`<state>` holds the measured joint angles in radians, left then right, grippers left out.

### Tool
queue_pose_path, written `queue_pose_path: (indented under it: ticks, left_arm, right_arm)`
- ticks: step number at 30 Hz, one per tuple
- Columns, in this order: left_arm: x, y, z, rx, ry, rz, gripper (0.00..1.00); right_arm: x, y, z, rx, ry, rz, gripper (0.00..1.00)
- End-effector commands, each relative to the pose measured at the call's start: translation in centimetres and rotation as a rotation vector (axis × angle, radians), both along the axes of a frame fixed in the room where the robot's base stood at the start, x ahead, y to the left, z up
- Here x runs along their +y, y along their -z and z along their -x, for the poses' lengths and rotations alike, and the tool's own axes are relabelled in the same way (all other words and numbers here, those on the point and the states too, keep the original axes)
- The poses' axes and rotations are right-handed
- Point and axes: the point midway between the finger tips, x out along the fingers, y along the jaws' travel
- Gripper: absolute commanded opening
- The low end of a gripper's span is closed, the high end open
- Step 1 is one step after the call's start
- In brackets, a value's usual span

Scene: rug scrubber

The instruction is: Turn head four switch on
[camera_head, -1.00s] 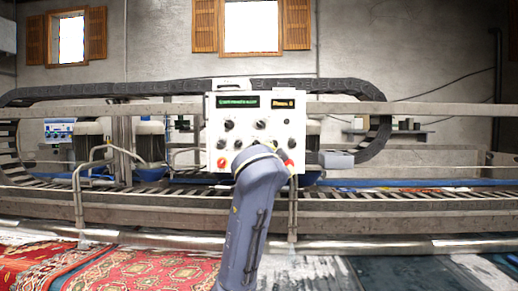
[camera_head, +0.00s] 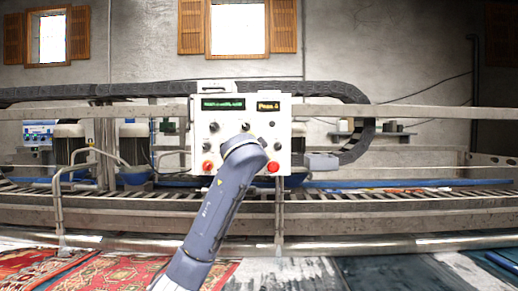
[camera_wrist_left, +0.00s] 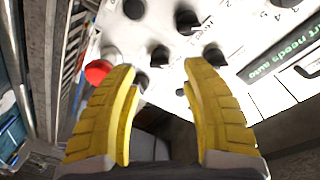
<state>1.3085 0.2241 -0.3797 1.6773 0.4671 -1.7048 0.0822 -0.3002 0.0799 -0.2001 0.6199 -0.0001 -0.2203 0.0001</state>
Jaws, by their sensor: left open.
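The white control panel (camera_head: 285,112) hangs on the machine's rail in the head view, with two small displays, several black knobs and red buttons. My left arm reaches up in front of its lower middle and hides part of it; its fingers are hidden there. In the left wrist view, my left gripper (camera_wrist_left: 163,110) is open, its two yellow fingers apart and pointing at the panel (camera_wrist_left: 225,28). Black knobs (camera_wrist_left: 187,20) lie beyond the fingertips, one (camera_wrist_left: 214,55) close to the right finger. A red button (camera_wrist_left: 98,71) is beside the left fingertip. I cannot tell which knob is the head four switch.
Metal rails (camera_head: 420,112) and a black cable chain (camera_head: 345,90) run behind and around the panel. A bent pipe rail (camera_head: 58,205) stands to the left. Patterned red rugs (camera_head: 110,272) lie below.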

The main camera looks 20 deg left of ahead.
Motion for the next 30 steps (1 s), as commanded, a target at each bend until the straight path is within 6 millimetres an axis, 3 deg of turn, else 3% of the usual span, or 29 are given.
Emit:
queue_pose_path:
  ticks: [6,12,28,30]
  left_arm:
    - [0.5,0.0,-3.0,0.001,-0.002,-0.001,0.47]
    - [0.8,0.0,-4.6,0.001,0.000,0.000,0.47]
    - [0.9,0.0,-5.3,0.000,0.000,0.000,0.48]
    - [0.9,0.0,-5.3,0.000,0.000,0.000,0.40]
  right_arm:
    - [0.0,0.0,0.0,0.000,0.000,0.000,0.44]
    - [0.0,0.0,0.0,0.000,0.000,0.000,0.44]
    - [0.0,0.0,0.0,0.000,0.000,0.000,0.44]
    - [0.0,0.0,0.0,0.000,0.000,0.000,0.44]
